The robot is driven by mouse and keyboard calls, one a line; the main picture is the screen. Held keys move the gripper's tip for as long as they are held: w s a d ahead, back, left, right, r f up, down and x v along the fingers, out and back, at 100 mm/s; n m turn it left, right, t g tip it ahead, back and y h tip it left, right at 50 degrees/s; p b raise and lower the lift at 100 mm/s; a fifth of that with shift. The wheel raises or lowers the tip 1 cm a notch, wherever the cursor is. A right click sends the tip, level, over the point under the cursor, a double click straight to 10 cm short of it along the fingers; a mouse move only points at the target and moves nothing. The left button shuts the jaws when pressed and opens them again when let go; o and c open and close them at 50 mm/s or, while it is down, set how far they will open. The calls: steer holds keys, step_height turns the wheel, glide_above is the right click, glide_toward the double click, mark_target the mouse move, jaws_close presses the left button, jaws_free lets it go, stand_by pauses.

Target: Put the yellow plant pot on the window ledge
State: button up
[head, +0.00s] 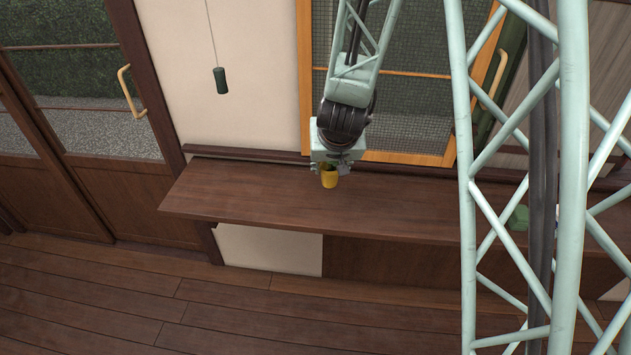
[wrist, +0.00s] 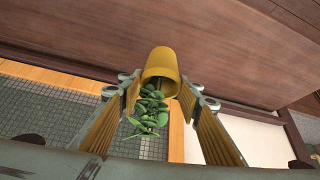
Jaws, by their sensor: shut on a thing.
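The yellow plant pot (head: 329,180) is held at the tip of my gripper (head: 329,171), below my arm's end. In the wrist view the pot (wrist: 161,62) sits between the two fingertips of my gripper (wrist: 160,88), with its green leaves (wrist: 148,112) toward the camera. The broad brown wooden ledge (head: 235,195) runs below the window, and the pot appears over its back half. It fills the top of the wrist view (wrist: 80,30). I cannot tell whether the pot's base touches the wood.
The orange-framed mesh window (head: 410,115) stands behind my gripper. A dark pull (head: 221,80) hangs on a cord to the left. A green object (head: 518,218) sits at the right, partly behind my lattice structure. The ledge's left part is bare.

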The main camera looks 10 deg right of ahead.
steer(key=w+d+r+m+h, duration=0.1)
steer(key=w+d+r+m, duration=0.1)
steer(key=w+d+r, duration=0.4)
steer(key=shift+w+d+r, duration=0.4)
steer(key=shift+w+r, duration=0.3)
steer(key=shift+w, duration=0.45)
steer(key=shift+a, duration=0.1)
stand_by(0.4)
